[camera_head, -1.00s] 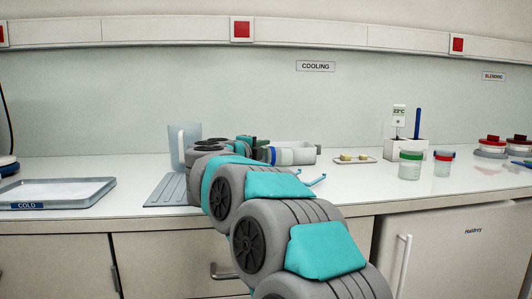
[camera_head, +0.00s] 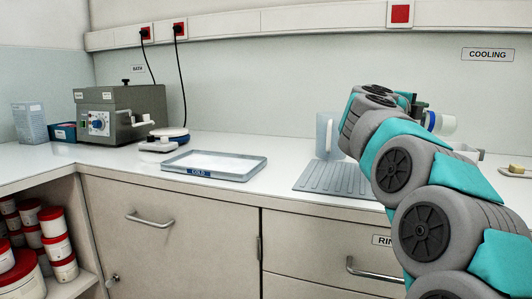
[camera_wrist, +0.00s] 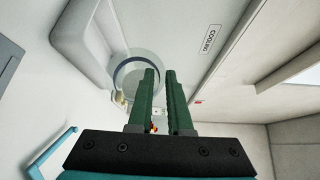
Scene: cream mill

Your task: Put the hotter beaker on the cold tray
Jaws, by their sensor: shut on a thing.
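The cold tray (camera_head: 252,174), a shallow grey-rimmed tray with a pale inside and a blue COLD label, sits on the counter left of centre in the head view. My gripper (camera_head: 422,113) is at the right, above the counter and well to the right of the tray. It is shut on a pale beaker with a blue band (camera_head: 441,123). In the wrist view the beaker's round glass rim (camera_wrist: 122,88) shows at my gripper's fingers (camera_wrist: 161,72). My arm hides part of the gripper. I cannot read the beaker's temperature.
A grey ribbed mat (camera_head: 318,180) and a clear jug (camera_head: 325,136) stand between the tray and my arm. A bath unit (camera_head: 122,110) and a small white device (camera_head: 165,141) are behind and left of the tray. A small dish (camera_head: 515,172) is far right.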

